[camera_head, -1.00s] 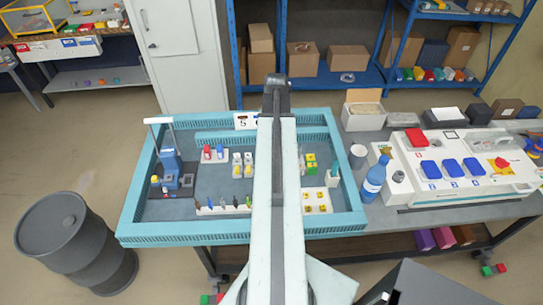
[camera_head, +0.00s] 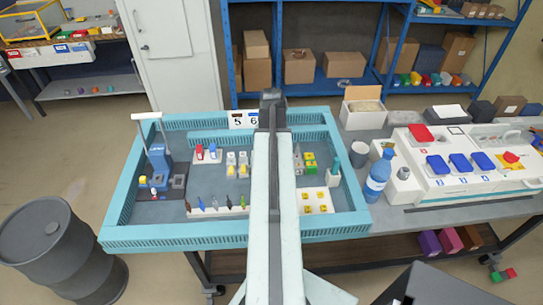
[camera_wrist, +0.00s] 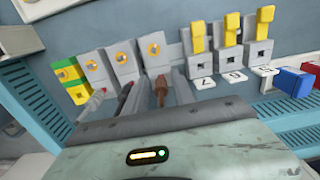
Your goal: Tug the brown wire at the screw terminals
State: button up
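The brown wire (camera_wrist: 161,92) points up toward a grey screw terminal (camera_wrist: 153,52) with an orange screw, in the wrist view. Two similar grey terminals and a green-yellow terminal (camera_wrist: 70,84) stand to its left. My gripper (camera_wrist: 164,88) has its two dark fingers on either side of the brown wire, with a gap seeming to show between wire and fingers. Whether either finger touches the wire is unclear. A grey wire end and a dark red one lie left of the fingers. In the head view my arm hides the gripper and the wire.
Grey blocks with yellow levers (camera_wrist: 231,42) stand right of the terminals, above white number tags. A blue-rimmed tray (camera_head: 118,190) holds small parts, a tool rack (camera_head: 217,211) and a blue stand. A blue bottle (camera_head: 378,176) and a white switch panel (camera_head: 470,190) are to the right.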

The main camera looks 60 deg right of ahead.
grip_shut()
jog(key=shift+r, duration=0.3)
dwell(1.6)
